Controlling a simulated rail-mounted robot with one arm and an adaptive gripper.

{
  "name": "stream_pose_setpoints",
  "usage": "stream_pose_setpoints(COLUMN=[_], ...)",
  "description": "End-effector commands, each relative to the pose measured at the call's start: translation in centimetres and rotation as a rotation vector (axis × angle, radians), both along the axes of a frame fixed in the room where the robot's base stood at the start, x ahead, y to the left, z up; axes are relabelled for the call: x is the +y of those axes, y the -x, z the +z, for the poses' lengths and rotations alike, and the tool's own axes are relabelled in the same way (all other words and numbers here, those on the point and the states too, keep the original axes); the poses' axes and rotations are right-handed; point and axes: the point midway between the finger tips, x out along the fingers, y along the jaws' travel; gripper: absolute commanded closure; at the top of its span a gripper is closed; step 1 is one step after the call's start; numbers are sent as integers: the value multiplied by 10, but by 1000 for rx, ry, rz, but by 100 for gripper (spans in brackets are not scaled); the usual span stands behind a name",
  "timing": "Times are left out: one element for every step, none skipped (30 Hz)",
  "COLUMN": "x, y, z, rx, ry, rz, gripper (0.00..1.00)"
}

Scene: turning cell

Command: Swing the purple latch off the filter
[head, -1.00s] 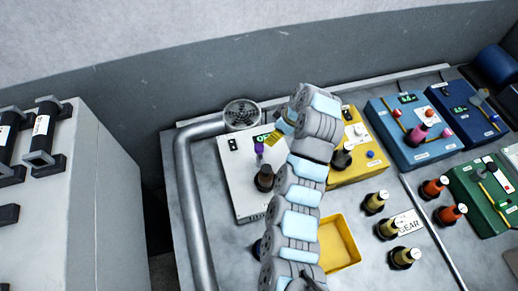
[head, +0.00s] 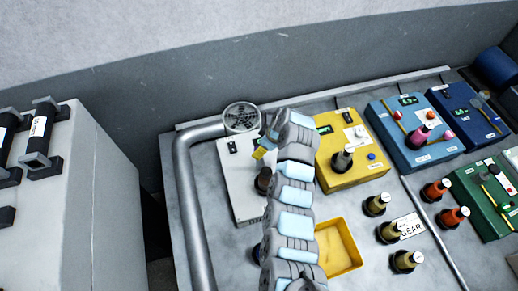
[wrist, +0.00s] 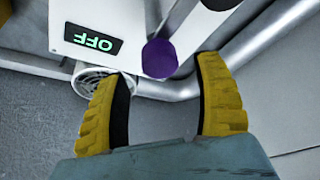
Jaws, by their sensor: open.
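The purple latch (wrist: 160,59) shows its rounded end in the wrist view, by the edge of the white box (wrist: 80,12). My gripper (wrist: 167,70) is open, with its yellow fingertips to either side of the latch end in the picture. I cannot tell whether they touch it. In the head view my gripper (head: 264,150) is over the white box (head: 236,163) and hides the latch. A dark cylinder, likely the filter (head: 263,182), stands on that box, partly behind my arm. A dark round part also shows at the wrist view's top edge.
The box's display (wrist: 93,40) reads OFF. A round vent (head: 241,117) and a grey pipe (head: 188,190) lie behind and left of the box. A yellow box (head: 350,178) stands close on the right, with a yellow tray (head: 350,268) in front.

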Motion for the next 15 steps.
stream_pose_setpoints(x=[2, 2, 4, 4, 5, 6, 7, 7, 8, 9, 9, 9, 10, 10, 10], y=[0, 0, -1, -2, -2, -3, -3, -3, -4, -4, -4, -5, -5, -5, -5], z=[-4, -7, -10, -12, -14, -16, -18, -19, -22, -23, -24, -26, -27, -27, -28], rx=[3, 4, 4, 3, 3, 3, 3, 3, 4, 3, 3, 2, 1, 1, 1], ry=[0, 0, 0, 0, 0, 0, 0, 0, -1, 0, 0, 0, 0, 0, 0], rz=[1, 2, 2, 1, 1, 2, 2, 1, 2, 1, 1, 1, 0, 0, 0], gripper=[32, 32, 32, 32, 32, 32, 32, 32, 32, 32, 32, 32, 32, 32, 32])
